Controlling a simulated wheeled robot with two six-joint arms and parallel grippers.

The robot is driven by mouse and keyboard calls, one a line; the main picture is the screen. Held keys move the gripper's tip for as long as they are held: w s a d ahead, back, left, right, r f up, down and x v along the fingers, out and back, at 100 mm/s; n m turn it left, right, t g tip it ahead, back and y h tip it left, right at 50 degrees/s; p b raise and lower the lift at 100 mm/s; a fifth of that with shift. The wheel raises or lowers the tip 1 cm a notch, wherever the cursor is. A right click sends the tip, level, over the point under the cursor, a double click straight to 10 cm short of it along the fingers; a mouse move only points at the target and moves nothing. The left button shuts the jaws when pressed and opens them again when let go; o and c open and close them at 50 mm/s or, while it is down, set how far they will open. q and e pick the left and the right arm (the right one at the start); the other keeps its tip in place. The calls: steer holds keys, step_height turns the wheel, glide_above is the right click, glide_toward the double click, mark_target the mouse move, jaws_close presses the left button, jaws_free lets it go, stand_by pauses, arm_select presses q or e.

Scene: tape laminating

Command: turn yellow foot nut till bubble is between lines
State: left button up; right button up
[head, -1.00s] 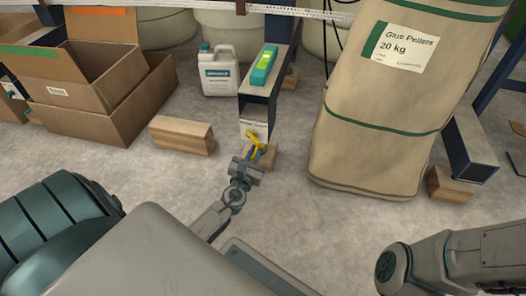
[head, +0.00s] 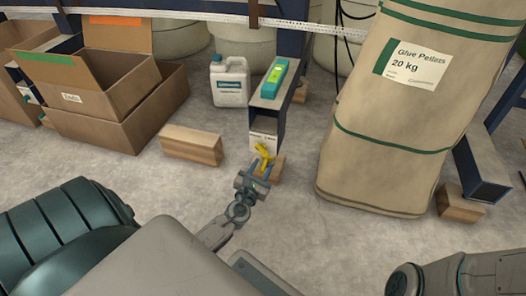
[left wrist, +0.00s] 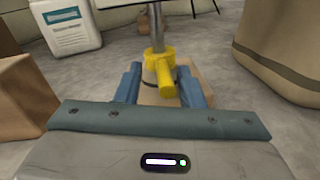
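The yellow foot nut (head: 264,154) sits low at the near end of a dark steel beam (head: 268,118). In the left wrist view the nut (left wrist: 158,60) is a collar on a grey threaded rod, with a stubby arm pointing toward me. My left gripper (head: 262,168) is at the nut. Its two blue fingers (left wrist: 160,88) are apart, one on each side below the collar; contact is unclear. A green level (head: 275,76) lies on top of the beam. Its bubble is too small to read. My right gripper is out of view.
A wooden block (head: 191,146) lies left of the beam, with a white jug (head: 229,82) behind. Open cardboard boxes (head: 110,110) stand at left. A large Glue Pellets sack (head: 385,130) stands close on the right. Bare floor lies between.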

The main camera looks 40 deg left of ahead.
arm_select(q)
steer(key=p+v, duration=0.1)
steer(key=v, duration=0.8)
steer(key=shift+s, duration=0.1)
